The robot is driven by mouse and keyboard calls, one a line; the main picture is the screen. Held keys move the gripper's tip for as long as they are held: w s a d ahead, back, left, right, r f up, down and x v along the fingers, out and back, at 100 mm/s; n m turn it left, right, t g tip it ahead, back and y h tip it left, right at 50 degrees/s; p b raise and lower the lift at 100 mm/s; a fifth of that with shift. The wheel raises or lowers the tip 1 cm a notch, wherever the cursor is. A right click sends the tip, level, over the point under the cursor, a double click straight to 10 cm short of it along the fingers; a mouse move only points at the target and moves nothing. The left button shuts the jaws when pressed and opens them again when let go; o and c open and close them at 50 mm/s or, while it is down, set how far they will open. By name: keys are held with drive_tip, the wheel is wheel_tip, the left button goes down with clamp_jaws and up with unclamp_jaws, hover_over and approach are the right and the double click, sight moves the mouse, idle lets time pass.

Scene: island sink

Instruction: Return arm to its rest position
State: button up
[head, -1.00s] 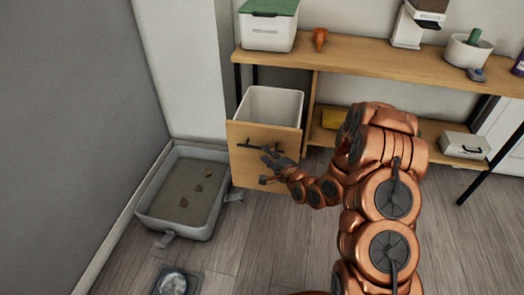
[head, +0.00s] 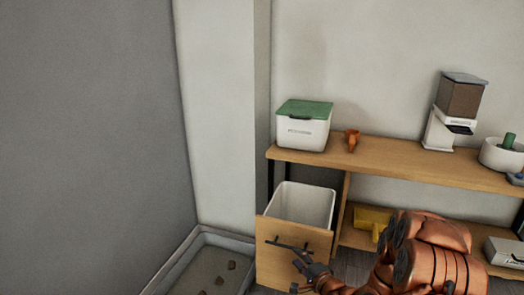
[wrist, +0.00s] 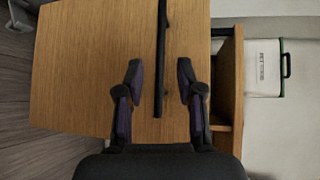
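My gripper (head: 305,264) is at the end of my copper-coloured arm, in front of a wooden drawer front (head: 275,262). In the wrist view my gripper (wrist: 160,78) is open, its two dark fingers spread apart and empty. A black bar handle (wrist: 161,50) on the drawer front shows between the fingers, touching neither. In the head view the handle (head: 290,246) is just above and left of the gripper. Part of my arm is cut off by the bottom edge of the head view.
The drawer is pulled out with a white bin (head: 305,203) in it. A wooden shelf unit (head: 390,160) holds a green-lidded box (head: 303,125), an orange item (head: 352,140) and a dispenser (head: 455,115). A litter tray (head: 225,262) lies at lower left, beside a grey wall.

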drive_tip(key=s+d+r+n+g+h+p, duration=0.4)
drive_tip(key=s+r+p, duration=0.3)
drive_tip(key=r, duration=0.5)
drive_tip(key=s+d+r+n+g+h+p, duration=0.2)
drive_tip(key=s+d+r+n+g+p, duration=0.4)
drive_tip(key=r, duration=0.6)
drive_tip(key=s+a+r+n+g+p, duration=0.1)
drive_tip(key=s+a+r+g+p, duration=0.1)
drive_tip(key=s+r+p, duration=0.2)
drive_tip(key=s+a+r+n+g+p, duration=0.1)
drive_tip(key=s+r+p, duration=0.3)
drive_tip(key=s+r, duration=0.6)
drive_tip(key=s+a+r+n+g+p, duration=0.2)
drive_tip(key=s+r, duration=0.5)
drive_tip(key=s, duration=1.1)
drive_tip(key=shift+a+g+p, duration=0.6)
drive_tip(key=shift+a+p, duration=0.2)
drive_tip(key=shift+p, duration=0.3)
